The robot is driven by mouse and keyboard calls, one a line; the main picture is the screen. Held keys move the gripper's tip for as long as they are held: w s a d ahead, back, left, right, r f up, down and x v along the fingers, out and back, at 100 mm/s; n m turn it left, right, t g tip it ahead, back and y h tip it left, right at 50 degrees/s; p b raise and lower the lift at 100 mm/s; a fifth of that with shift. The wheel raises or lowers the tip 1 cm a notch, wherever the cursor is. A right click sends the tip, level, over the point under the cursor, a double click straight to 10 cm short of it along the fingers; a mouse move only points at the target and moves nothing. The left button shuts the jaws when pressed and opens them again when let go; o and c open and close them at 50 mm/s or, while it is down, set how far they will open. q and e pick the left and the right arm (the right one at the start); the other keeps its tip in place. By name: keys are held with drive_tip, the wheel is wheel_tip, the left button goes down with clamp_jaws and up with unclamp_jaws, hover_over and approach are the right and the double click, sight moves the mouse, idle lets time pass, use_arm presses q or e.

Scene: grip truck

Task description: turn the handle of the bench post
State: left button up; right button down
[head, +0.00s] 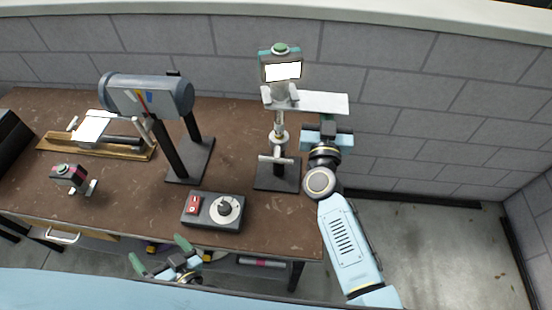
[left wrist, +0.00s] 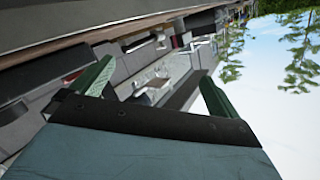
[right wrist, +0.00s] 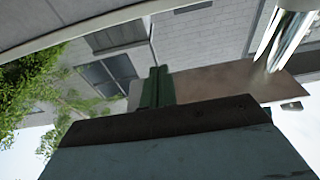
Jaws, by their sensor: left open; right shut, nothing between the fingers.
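The bench post (head: 278,142) stands upright on a dark square base near the right end of the bench. A pale T-shaped handle (head: 276,159) sticks out low on its front. A head with a white screen and green button tops it, with a pale flat plate (head: 320,103) reaching right. My right gripper (head: 327,122) is just right of the post, below the plate; its shut green fingers (right wrist: 157,88) hold nothing. A shiny metal cylinder (right wrist: 288,38) shows near them. My left gripper (head: 160,252) is open and empty, low in front of the bench; its fingers (left wrist: 155,85) are spread.
The brown bench (head: 130,205) also holds a grey control box (head: 213,211) with a red switch and knob, a grey cylinder on a black stand (head: 147,96), a wooden-based device (head: 95,146) and a small clamp-like item (head: 70,176). A block wall stands behind; floor is clear at right.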

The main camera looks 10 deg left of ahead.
use_arm(q)
drive_tip(key=w+d+r+m+t+h, duration=0.1)
drive_tip(key=w+d+r+t+h, duration=0.2)
drive_tip(key=w+d, duration=0.3)
drive_tip(key=w+d+r+m+t+h, duration=0.1)
drive_tip(key=w+d+r+t+h, duration=0.25)
drive_tip(key=d, duration=0.55)
drive_tip(key=m+t+h, duration=0.3)
drive_tip(key=m+h, duration=0.1)
drive_tip(key=h, duration=0.3)
approach(276, 159)
drive_tip(key=shift+g, duration=0.25)
drive_tip(key=w, duration=1)
drive_tip(key=shift+w+d+f, duration=0.1)
drive_tip(key=shift+f, duration=0.05)
drive_tip(key=c, duration=0.9)
